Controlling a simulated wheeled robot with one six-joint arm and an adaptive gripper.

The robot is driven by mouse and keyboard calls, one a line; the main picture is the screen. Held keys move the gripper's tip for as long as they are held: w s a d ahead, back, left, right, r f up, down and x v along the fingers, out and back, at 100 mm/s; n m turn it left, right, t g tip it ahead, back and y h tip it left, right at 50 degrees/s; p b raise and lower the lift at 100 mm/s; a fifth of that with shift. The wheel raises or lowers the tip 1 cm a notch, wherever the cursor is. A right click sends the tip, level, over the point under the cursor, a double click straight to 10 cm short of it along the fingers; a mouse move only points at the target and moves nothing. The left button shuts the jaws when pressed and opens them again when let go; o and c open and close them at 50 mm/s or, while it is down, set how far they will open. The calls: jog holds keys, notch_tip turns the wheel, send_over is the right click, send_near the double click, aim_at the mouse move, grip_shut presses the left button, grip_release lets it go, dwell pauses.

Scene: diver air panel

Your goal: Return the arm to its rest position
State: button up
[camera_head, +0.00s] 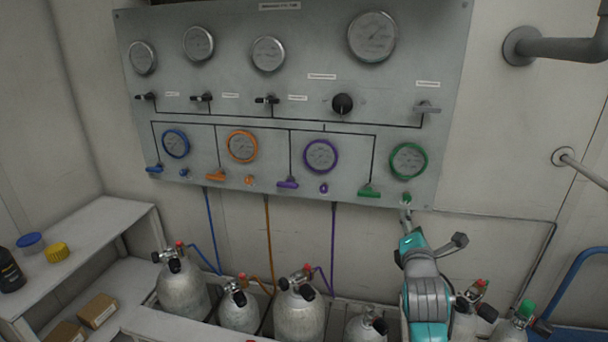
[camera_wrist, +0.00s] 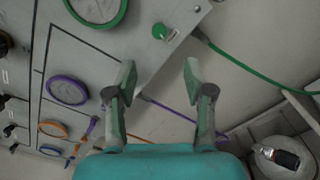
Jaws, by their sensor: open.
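My gripper (camera_head: 405,216) is at the end of my teal and grey arm, just below the lower right part of the panel in the head view. In the wrist view my gripper (camera_wrist: 159,72) has its two fingers spread wide apart, with nothing between them but the panel's edge and the wall behind. The grey panel (camera_head: 290,105) carries the gauges and valves. The green knob (camera_head: 407,198) is close above my fingertips in the head view; it also shows beyond the fingers in the wrist view (camera_wrist: 163,31). The green-rimmed gauge (camera_head: 408,161) is above it.
Several diving cylinders (camera_head: 299,318) stand in a rack below the panel, some beside my arm. A green hose (camera_wrist: 255,75) runs from the panel's corner. A grey pipe (camera_head: 570,48) projects at upper right. A white shelf (camera_head: 95,220) with bottles and boxes is at left.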

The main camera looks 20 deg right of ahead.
jog(key=s+a+f+m+y, duration=0.3)
jog(key=s+a+f+m, duration=0.1)
jog(key=s+a+f, duration=0.55)
jog(key=s+a+f+m+y, duration=0.2)
jog(key=s+a+f+m, duration=0.2)
jog(key=s+a+f, duration=0.55)
jog(key=s+a+m+y, duration=0.1)
jog(key=s+m, duration=0.3)
jog(key=s, duration=0.6)
jog(key=s+a+m+y, duration=0.1)
jog(key=s+a+m, duration=0.2)
jog(key=s, duration=0.7)
jog(key=s+a+f+m+y, duration=0.1)
jog(key=s+m, duration=0.3)
jog(key=s, duration=0.6)
jog(key=shift+s+a+m+g+y, duration=0.2)
jog(key=shift+a+m+g+y, duration=0.15)
jog(key=shift+a+y, duration=0.2)
